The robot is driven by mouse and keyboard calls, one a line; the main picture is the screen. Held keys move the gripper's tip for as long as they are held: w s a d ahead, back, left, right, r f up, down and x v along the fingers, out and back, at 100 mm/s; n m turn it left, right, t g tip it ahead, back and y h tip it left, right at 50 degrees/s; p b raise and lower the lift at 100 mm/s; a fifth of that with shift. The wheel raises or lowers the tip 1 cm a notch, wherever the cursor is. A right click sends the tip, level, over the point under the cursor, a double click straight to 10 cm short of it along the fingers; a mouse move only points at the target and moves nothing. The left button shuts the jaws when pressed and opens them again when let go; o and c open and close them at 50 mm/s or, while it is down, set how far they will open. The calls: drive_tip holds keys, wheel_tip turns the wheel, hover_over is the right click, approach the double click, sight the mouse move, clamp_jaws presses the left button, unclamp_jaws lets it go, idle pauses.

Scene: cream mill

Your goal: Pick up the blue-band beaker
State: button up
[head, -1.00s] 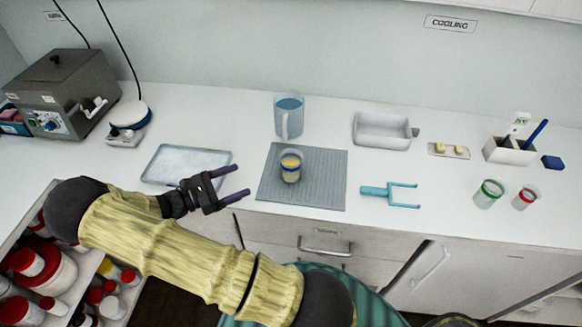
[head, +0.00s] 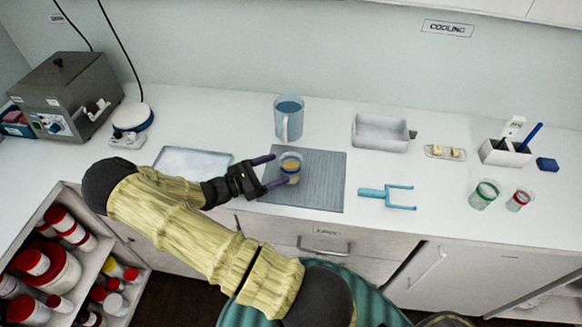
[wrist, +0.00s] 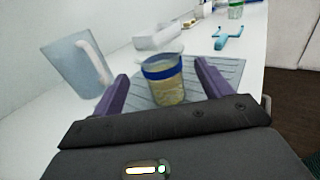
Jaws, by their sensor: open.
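The blue-band beaker (head: 290,166) is a clear beaker with a blue band and yellowish contents. It stands upright on the grey ribbed mat (head: 318,190). My gripper (head: 271,170) is open at the left side of the mat, its purple fingers pointing right toward the beaker. In the wrist view the beaker (wrist: 162,80) stands ahead, in line with the gap between my two fingers (wrist: 160,88). Whether the fingertips reach past its near side is hard to tell.
A blue-tinted jug (head: 288,120) stands just behind the mat. A light-blue forked tool (head: 388,194) lies to the right. Green-band (head: 484,194) and red-band (head: 519,200) beakers stand farther right. A shallow tray (head: 192,162) lies behind my arm.

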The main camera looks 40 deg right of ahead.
sight(291, 163)
drive_tip(key=shift+d, duration=0.15)
drive_tip(key=p+x, duration=0.1)
drive_tip(key=x, duration=0.4)
drive_tip(key=shift+s+d+p, duration=0.1)
drive_tip(key=shift+d+p, duration=0.2)
idle(0.4)
drive_tip(key=c, duration=0.7)
